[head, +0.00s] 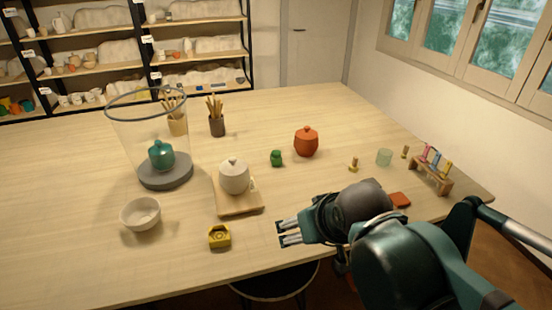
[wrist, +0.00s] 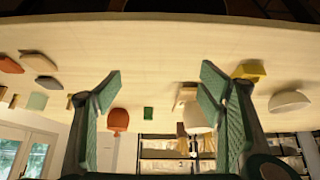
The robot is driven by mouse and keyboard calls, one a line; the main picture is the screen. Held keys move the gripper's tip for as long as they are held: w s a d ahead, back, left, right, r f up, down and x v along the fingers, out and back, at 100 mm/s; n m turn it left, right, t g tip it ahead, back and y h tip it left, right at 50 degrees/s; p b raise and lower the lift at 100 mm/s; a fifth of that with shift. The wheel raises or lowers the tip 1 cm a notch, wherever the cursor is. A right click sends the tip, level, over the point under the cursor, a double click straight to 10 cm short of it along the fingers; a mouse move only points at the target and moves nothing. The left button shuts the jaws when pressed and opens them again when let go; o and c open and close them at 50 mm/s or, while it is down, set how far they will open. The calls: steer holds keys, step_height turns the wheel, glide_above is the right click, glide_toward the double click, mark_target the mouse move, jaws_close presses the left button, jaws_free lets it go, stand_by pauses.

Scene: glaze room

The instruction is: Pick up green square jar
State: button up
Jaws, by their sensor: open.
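The green square jar (head: 276,158) is small and dark green with a lid. It stands upright on the table in the middle of the head view, just left of a larger orange lidded jar (head: 306,142). In the wrist view, which is upside down, the green jar (wrist: 148,113) shows small and distant between my fingers. My gripper (head: 281,233) is at the table's near side, short of the jar and apart from it. In the wrist view its two fingers (wrist: 160,88) are spread with nothing between them.
A cream lidded jar (head: 234,177) stands on a wooden board (head: 240,208). Left are a teal jar (head: 161,155) under a glass cover (head: 124,130) and a bowl (head: 140,214). A yellow block (head: 219,237) lies near my gripper. A small rack (head: 432,173) stands right.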

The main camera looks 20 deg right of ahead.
steer(key=shift+c, duration=0.4)
steer(key=c, duration=0.7)
steer(key=shift+r, duration=0.1)
steer(key=shift+c, duration=0.2)
